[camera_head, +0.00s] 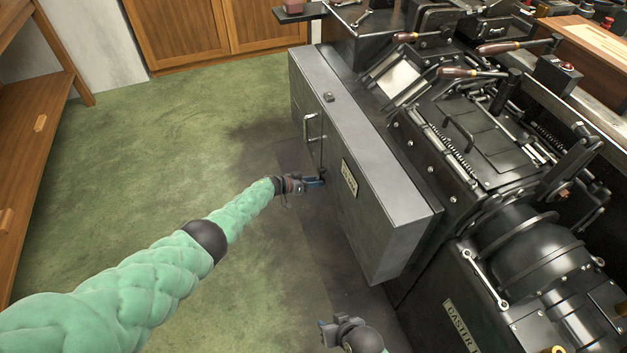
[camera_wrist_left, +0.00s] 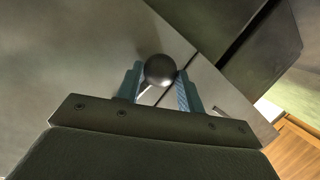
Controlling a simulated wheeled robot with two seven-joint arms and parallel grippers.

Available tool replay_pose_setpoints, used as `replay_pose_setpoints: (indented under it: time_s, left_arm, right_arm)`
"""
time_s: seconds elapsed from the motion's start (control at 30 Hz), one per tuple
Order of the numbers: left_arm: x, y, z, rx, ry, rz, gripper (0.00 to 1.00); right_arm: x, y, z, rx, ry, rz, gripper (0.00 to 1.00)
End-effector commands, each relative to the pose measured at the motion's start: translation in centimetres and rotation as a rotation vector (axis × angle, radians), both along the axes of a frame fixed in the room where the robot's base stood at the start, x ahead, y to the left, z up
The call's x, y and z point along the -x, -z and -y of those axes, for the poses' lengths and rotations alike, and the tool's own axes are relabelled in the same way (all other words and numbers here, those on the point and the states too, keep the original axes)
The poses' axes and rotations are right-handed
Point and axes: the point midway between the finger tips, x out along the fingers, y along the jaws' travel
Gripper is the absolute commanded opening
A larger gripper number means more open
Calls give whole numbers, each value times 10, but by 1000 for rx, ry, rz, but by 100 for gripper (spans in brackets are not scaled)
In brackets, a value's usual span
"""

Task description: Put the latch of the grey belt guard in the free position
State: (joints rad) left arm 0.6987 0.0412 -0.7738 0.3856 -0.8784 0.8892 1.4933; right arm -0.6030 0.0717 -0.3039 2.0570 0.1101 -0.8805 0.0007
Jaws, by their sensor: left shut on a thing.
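The grey belt guard (camera_head: 385,222) is a long metal box on the left flank of the black machine. Its latch shows in the left wrist view as a round black knob (camera_wrist_left: 160,69) on a short pale stem, close to a seam in the guard's side. My left gripper (camera_head: 318,181) is at the guard's left side, its blue fingers on either side of the knob and shut on it. In the head view the gripper mostly hides the latch. My right gripper (camera_head: 326,331) is low in the picture, apart from the guard; its finger gap cannot be made out.
A metal handle (camera_head: 309,126) stands out from the guard's side beyond my left gripper. The black casting machine (camera_head: 470,150), with levers and springs, fills the right. The green floor (camera_head: 170,150) is open to the left, with a wooden shelf (camera_head: 40,125) at the far left.

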Motion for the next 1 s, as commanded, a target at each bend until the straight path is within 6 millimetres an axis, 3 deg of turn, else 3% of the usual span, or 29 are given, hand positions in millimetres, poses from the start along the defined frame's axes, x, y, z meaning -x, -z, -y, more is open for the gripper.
replay_pose_setpoints:
  time_s: [0.4, 0.43, 0.53, 0.87, 1.0]
  left_arm:
    - [1, 2, -1, 1, 0, -7, 0]
    - [1, 2, -1, 1, 0, -7, 42]
    - [1, 1, 0, 1, 0, -7, 59]
    - [1, 0, -1, 2, 0, -6, 59]
    - [4, -3, -8, 2, 0, -6, 59]
  right_arm:
    - [1, -2, -1, -1, -2, -2, 36]
    - [1, -2, -1, -1, -2, -2, 36]
    - [1, -2, -1, -1, -1, -1, 36]
    - [1, -1, 0, 0, -2, -5, 36]
    - [1, -11, 1, 4, -4, -16, 36]
